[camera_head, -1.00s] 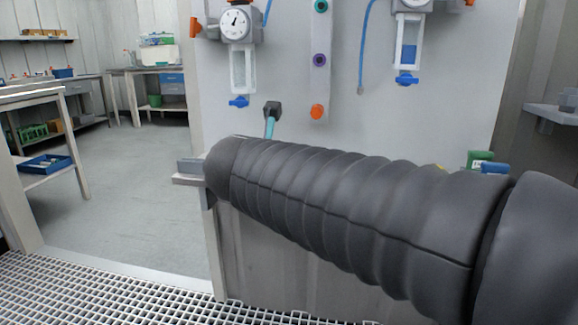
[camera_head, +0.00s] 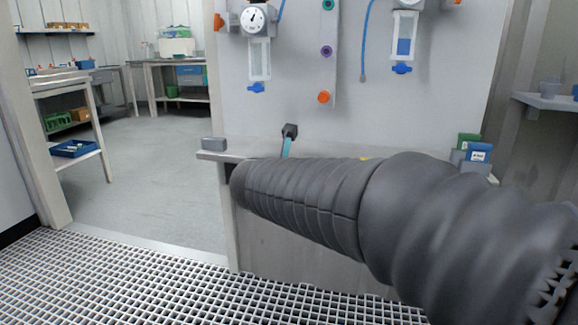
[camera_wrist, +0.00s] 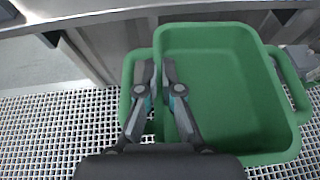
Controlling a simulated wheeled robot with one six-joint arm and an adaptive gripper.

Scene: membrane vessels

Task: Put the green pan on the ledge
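The green pan (camera_wrist: 225,85) fills the middle and right of the wrist view, with a loop handle on each side. It looks empty. My gripper (camera_wrist: 157,65) straddles the pan's left wall, one finger outside by the handle and one inside; it appears shut on that wall. The pan is in front of the ledge (camera_wrist: 100,18), over the floor grating, its far rim close to the ledge edge. In the camera_head view the ledge (camera_head: 235,154) runs along the grey panel. My dark sleeved arm hides the pan and most of my gripper there.
A grey block (camera_head: 213,144) sits at the ledge's left end. Green (camera_head: 468,142) and blue (camera_head: 478,153) boxes stand at its right end. Gauges and valves hang on the panel (camera_head: 300,110) above. Floor grating (camera_head: 150,280) lies in front.

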